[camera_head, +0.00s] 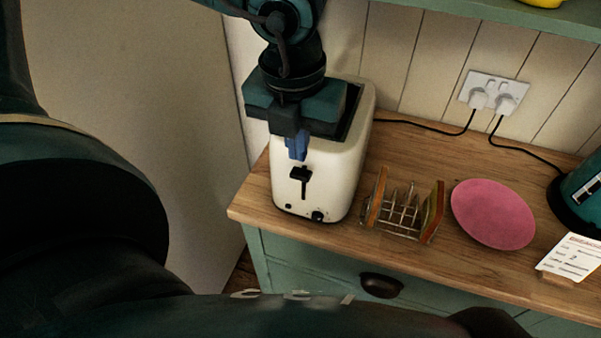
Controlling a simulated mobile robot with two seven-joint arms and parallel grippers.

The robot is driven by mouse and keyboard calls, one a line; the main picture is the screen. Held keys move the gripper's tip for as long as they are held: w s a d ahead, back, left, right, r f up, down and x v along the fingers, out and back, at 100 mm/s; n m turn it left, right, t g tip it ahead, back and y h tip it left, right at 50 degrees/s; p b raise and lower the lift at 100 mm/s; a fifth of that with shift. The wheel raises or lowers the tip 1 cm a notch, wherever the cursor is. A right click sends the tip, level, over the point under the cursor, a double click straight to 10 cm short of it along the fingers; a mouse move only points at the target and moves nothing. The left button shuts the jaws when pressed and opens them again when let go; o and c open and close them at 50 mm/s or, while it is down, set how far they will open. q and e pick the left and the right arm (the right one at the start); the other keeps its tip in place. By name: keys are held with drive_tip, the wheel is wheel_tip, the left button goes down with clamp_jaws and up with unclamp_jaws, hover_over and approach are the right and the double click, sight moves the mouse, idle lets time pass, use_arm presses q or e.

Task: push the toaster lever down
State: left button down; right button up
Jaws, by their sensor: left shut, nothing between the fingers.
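A cream toaster (340,168) stands upright at the left end of the wooden counter, with its lever side facing me. Its black lever (301,175) sits in the upper part of a dark vertical slot on that face. My left gripper (297,151) comes down from above, in front of the toaster's top. Its blue fingertips are shut and empty, just above the lever. I cannot tell whether they touch the lever. The gripper hides part of the toaster's top and bread slots. My right gripper is not in view.
A toast rack (402,212) holding slices stands close to the toaster's right. A pink plate (493,214), a card (571,257) and a teal appliance (583,200) are farther right. Cords run to a wall socket (494,91). The counter's left edge is near the toaster.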

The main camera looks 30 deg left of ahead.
sight(300, 175)
use_arm(q)
wheel_tip(300, 175, down, 3)
drive_tip(key=shift+w+f+b, duration=0.1)
drive_tip(key=shift+w+b, duration=0.05)
drive_tip(key=shift+b, duration=0.15)
drive_tip(key=shift+f, duration=0.25)
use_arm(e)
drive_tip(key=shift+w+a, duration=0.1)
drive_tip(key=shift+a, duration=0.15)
